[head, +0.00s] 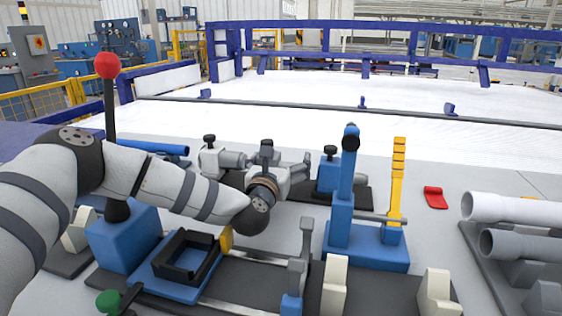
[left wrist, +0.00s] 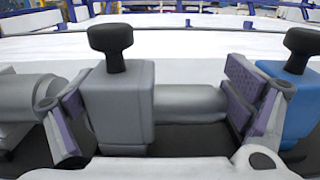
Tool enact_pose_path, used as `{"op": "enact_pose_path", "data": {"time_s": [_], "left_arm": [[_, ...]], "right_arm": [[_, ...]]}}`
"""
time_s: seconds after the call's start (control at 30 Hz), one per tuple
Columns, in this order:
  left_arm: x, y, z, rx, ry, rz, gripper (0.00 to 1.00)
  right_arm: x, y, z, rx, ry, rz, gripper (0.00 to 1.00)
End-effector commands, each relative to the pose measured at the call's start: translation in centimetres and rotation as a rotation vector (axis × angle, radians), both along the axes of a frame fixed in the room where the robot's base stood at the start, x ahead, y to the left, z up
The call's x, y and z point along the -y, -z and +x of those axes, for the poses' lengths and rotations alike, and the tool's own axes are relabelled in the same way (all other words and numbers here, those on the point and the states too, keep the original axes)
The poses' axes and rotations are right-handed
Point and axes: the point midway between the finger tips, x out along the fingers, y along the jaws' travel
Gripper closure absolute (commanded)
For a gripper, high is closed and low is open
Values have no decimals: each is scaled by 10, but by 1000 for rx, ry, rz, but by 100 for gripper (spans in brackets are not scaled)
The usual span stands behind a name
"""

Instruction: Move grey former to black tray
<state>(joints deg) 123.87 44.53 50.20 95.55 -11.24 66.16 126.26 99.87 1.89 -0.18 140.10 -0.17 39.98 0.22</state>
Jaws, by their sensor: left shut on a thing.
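My left gripper (head: 290,168) is shut on a grey former (left wrist: 120,105), a grey block with a black knob and a grey cylinder on its right side. The left wrist view shows one finger pad at the block's left side and the other at the cylinder's end. The former is upright over a dark base (left wrist: 180,138); I cannot tell whether it touches it. In the head view my wrist partly hides the former (head: 266,152). A black square open frame, tray-like (head: 208,268), sits on a blue plate at the front left. My right gripper is out of view.
Another grey former (head: 209,160) stands left of the held one, a blue former (head: 329,172) to its right. A tall blue stand (head: 342,205) with a yellow notched post (head: 397,180) is further right. Grey pipes (head: 515,208) lie at the right edge. A red-knobbed lever (head: 108,90) rises at left.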

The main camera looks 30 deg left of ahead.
Motion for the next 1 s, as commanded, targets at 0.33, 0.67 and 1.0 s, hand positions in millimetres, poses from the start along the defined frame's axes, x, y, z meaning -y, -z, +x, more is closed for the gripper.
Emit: {"op": "enact_pose_path", "data": {"time_s": [0.33,0.67,1.0], "left_arm": [[0,2,0,-1,0,-1,0],[0,0,0,0,0,-1,0],[13,-2,-52,-1,2,-2,0]], "right_arm": [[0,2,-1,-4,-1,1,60],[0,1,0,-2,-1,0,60],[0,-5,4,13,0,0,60]]}}
